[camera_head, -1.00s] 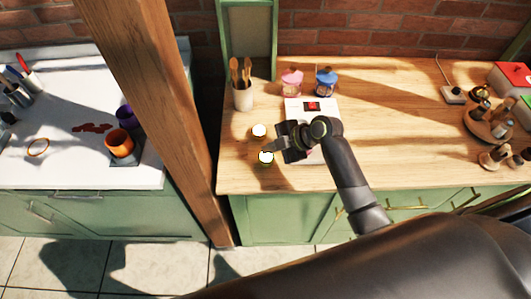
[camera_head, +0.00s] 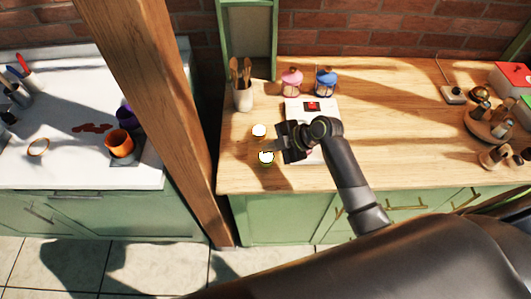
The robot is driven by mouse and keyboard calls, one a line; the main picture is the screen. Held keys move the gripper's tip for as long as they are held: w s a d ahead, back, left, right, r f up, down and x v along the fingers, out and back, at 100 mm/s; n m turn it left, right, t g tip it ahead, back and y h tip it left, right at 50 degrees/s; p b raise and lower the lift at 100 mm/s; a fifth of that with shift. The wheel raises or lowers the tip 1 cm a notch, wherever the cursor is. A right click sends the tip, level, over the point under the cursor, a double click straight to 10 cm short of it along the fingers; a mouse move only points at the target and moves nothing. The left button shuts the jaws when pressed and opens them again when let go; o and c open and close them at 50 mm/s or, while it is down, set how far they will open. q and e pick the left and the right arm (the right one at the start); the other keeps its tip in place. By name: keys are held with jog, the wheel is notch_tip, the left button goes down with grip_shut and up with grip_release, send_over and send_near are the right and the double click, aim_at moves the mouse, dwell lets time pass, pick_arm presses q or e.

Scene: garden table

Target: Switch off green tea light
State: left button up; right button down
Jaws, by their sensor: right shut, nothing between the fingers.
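Two small round tea lights stand on the wooden counter. The nearer tea light (camera_head: 266,158) has a greenish rim and a pale, bright top. The farther tea light (camera_head: 259,130) is whitish, with a yellowish edge. My right gripper (camera_head: 273,152) is shut and empty, and its fingertips are at the nearer tea light, overlapping its upper right edge in the view. I cannot tell whether they touch it. My left gripper is not in view.
A white box-like device (camera_head: 312,105) with a red patch stands behind my right gripper. A pink lantern (camera_head: 291,80), a blue lantern (camera_head: 326,82) and a utensil pot (camera_head: 243,97) stand farther back. A wooden post (camera_head: 150,110) rises at the left. The counter's middle right is clear.

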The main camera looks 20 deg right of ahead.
aim_at(270, 155)
jog(key=shift+f, duration=0.1)
dwell(0.3)
jog(key=shift+f+b, duration=0.35)
jog(key=shift+b, duration=0.1)
jog(key=shift+r+p, duration=0.3)
jog(key=shift+r, duration=0.05)
dwell(0.3)
notch_tip(270, 155, up, 6)
jog(key=p, duration=0.4)
jog(key=shift+r+p, duration=0.15)
jog(key=shift+p, duration=0.2)
